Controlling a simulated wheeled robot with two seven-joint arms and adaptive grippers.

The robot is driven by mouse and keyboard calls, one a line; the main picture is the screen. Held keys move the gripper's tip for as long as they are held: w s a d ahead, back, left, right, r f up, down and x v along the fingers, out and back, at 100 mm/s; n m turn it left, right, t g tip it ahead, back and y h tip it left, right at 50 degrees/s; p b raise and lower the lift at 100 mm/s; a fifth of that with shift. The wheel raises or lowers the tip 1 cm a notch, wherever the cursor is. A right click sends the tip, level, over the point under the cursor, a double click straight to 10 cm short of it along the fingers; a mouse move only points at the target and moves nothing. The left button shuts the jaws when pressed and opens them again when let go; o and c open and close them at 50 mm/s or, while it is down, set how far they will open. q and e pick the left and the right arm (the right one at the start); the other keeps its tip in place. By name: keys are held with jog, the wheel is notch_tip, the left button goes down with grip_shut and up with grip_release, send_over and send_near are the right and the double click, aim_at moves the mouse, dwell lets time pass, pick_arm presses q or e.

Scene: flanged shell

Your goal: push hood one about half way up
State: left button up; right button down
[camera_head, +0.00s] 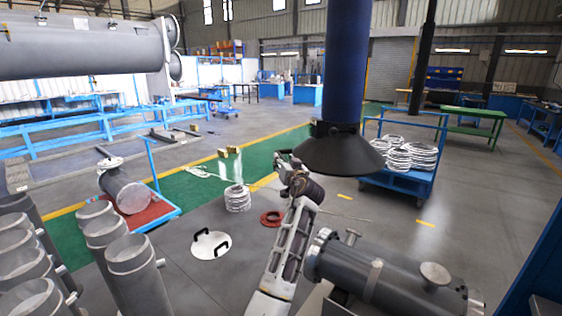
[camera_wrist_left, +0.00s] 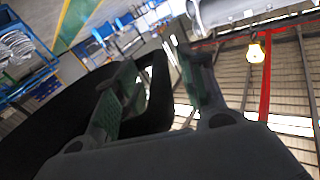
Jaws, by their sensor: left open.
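The hood (camera_head: 340,156) is a wide black cone at the lower end of a thick dark blue duct (camera_head: 346,65). It hangs at the upper middle of the head view. My left gripper (camera_head: 283,156) is just left of the hood, at about the height of its rim. In the left wrist view the hood (camera_wrist_left: 60,128) is a large dark shape, with its edge behind and between the fingers of the open left gripper (camera_wrist_left: 160,75). I cannot tell whether the fingers touch the rim. No object is held. My right gripper is not in view.
A grey flanged shell (camera_head: 390,275) lies at the lower right, near my left arm. Several grey pipes (camera_head: 135,270) stand at the lower left. A blue cart (camera_head: 400,180) with white coils stands behind the hood. A white lid (camera_head: 210,244) lies on the open floor.

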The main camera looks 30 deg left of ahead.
pick_arm(q)
jog(key=shift+r, duration=0.1)
dwell(0.3)
grip_shut()
